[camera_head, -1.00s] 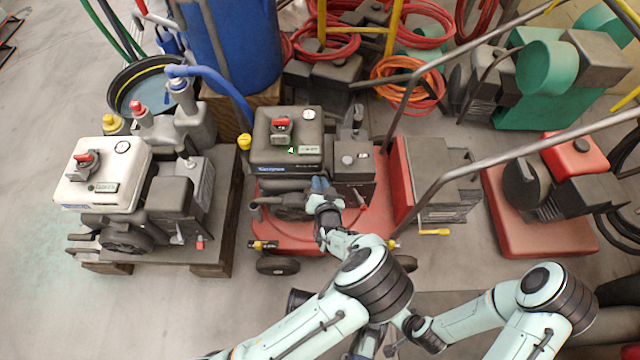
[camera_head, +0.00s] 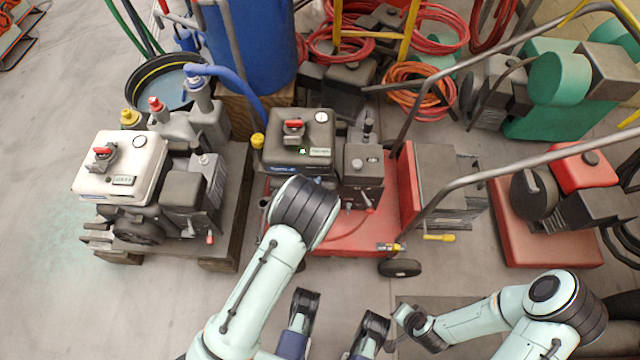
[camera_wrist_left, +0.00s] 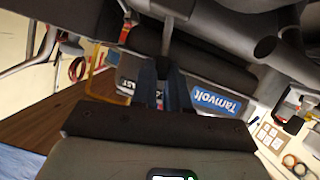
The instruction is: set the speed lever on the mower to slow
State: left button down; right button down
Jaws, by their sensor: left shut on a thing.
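The mower has a red deck (camera_head: 345,240) and a dark engine (camera_head: 285,155) with a red knob on top and a blue label. In the left wrist view the label (camera_wrist_left: 216,98) reads Tamvolt, upside down. My left gripper (camera_wrist_left: 166,72) is low at the engine's front, beside this label. Its dark fingers are shut around the end of a thin grey lever (camera_wrist_left: 167,38). In the head view my own arm covers this gripper and the lever, so the lever's setting cannot be read. My right gripper (camera_head: 425,331) is at the lower middle, away from the mower; its jaws are unclear.
A pale engine (camera_head: 122,165) on a dark stand is left of the mower. A red machine (camera_head: 545,225) and a green one (camera_head: 555,105) stand right. The mower's grey handle bar (camera_head: 520,165) slants across the right side. Open floor lies at the far left.

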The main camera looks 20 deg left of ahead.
pick_arm(q)
jog(key=shift+s+a+f+n+h+b, duration=0.1)
jog(key=shift+a+f+n+h+b, duration=0.05)
jog(key=shift+a+n+h+b, duration=0.15)
jog(key=shift+s+a+f+n+h+b, duration=0.1)
jog(key=shift+a+n+h, duration=0.1)
jog(key=shift+a+n, duration=0.15)
pick_arm(e)
jog(key=shift+w+d+f, duration=0.25)
jog(key=shift+d+f, duration=0.1)
jog(key=shift+f, duration=0.3)
pick_arm(q)
jog(key=c, duration=1.1)
grip_release()
jog(key=shift+t, duration=0.3)
jog(key=p+v, duration=0.2)
jog(key=v, duration=1.1)
jog(key=shift+s+r, duration=0.15)
jog(key=shift+s, duration=0.05)
pick_arm(e)
jog(key=shift+g, duration=0.5)
jog(key=s+a+r, duration=0.2)
jog(key=s+r, duration=0.1)
pick_arm(q)
jog(key=shift+a, duration=0.1)
